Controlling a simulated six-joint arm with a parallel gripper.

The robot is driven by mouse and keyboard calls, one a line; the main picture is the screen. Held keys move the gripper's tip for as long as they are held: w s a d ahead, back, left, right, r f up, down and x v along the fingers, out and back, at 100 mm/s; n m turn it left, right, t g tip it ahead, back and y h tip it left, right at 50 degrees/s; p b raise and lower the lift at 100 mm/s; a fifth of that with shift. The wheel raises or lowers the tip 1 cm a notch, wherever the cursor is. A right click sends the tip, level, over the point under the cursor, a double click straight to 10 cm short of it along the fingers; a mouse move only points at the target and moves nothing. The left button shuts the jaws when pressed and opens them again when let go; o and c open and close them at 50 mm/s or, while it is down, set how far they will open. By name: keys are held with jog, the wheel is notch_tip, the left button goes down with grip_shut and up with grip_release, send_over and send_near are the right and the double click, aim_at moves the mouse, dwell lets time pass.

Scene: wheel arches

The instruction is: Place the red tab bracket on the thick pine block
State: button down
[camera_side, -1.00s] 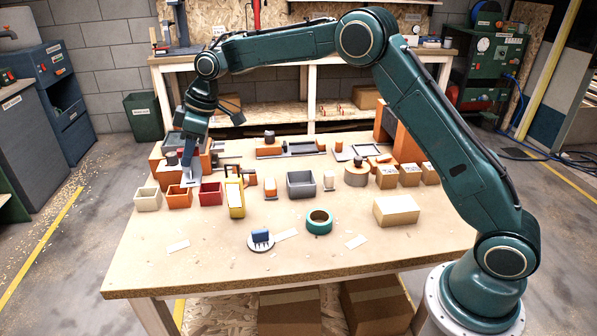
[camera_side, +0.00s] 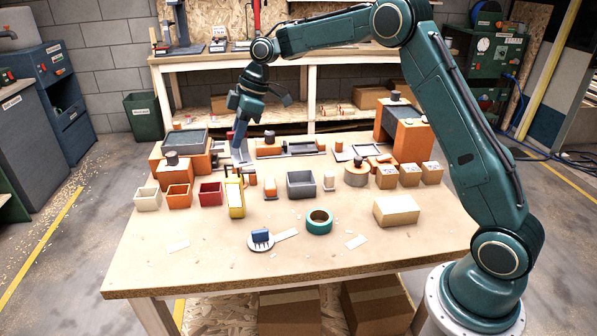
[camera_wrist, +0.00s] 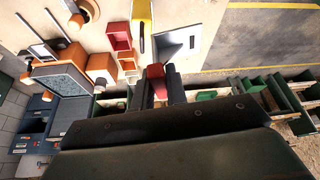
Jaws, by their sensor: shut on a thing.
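My gripper (camera_side: 237,143) is shut on the red tab bracket. In the wrist view the fingers (camera_wrist: 159,86) close around its red tab (camera_wrist: 155,72), and a pale plate (camera_wrist: 196,33) that looks like its base shows beyond them. In the side view the pale plate (camera_side: 243,159) hangs under the fingers, over the back left of the table; the tab is hard to make out there. The thick pine block (camera_side: 397,211) lies on the right side of the table, its top bare, well away from my gripper. It does not show in the wrist view.
A yellow upright piece (camera_side: 235,199) stands below my gripper, with red (camera_side: 210,194) and orange (camera_side: 179,197) bins to its left. A grey bin (camera_side: 301,185), a green ring (camera_side: 319,221) and small boxes (camera_side: 409,175) lie towards the block. The front table is mostly clear.

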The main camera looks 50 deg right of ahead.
jog(key=s+d+r+n, duration=0.1)
jog(key=s+d+n, duration=0.1)
jog(key=s+d, duration=0.6)
notch_tip(320, 180, up, 4)
jog(key=f+n+g, duration=0.1)
jog(key=n+g, duration=0.1)
jog(key=n, duration=0.3)
send_over(389, 200)
jog(key=shift+r+y, duration=0.2)
jog(key=shift+y, duration=0.2)
jog(key=shift+a, duration=0.1)
jog(key=shift+f, duration=10)
jog(key=shift+f, duration=0.15)
jog(key=c, duration=1.4)
grip_release()
